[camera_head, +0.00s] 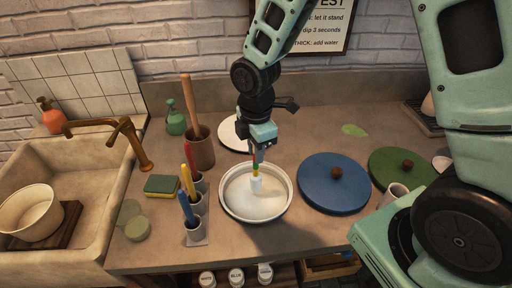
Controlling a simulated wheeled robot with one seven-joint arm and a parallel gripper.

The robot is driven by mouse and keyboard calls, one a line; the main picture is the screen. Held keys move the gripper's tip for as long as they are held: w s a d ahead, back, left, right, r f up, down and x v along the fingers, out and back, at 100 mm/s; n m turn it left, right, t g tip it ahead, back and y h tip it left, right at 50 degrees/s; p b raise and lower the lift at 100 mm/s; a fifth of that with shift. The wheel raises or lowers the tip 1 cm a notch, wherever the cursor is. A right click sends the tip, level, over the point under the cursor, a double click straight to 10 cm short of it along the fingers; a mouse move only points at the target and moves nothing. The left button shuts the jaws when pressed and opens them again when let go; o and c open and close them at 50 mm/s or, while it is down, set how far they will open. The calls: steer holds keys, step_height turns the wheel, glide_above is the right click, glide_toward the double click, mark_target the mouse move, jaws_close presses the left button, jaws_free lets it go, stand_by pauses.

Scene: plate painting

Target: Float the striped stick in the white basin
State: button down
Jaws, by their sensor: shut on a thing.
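My gripper (257,156) is shut on the upper part of the striped stick (256,169). The stick hangs roughly upright and shows red, green and yellow bands above a thicker white lower end. The white basin (284,207) is a round, shallow dish on the counter, directly below my gripper. The white end of the stick appears over the middle of the basin. I cannot tell whether it touches the basin's bottom or any liquid.
Left of the basin, small cups hold a blue (185,207), a yellow and a red handled tool. A sponge (161,187) lies further left, before the sink (98,163). A blue lid (320,190) and a green lid (387,162) lie to the right. A white disc (229,133) lies behind.

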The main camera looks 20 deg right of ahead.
mark_target(256, 182)
steer(key=shift+f+b, duration=4.4)
steer(key=shift+f, duration=2.25)
steer(key=shift+c, duration=1.8)
jaws_free()
steer(key=shift+r, duration=0.1)
step_height(256, 182, up, 10)
steer(key=p, duration=0.9)
steer(key=shift+p, duration=0.3)
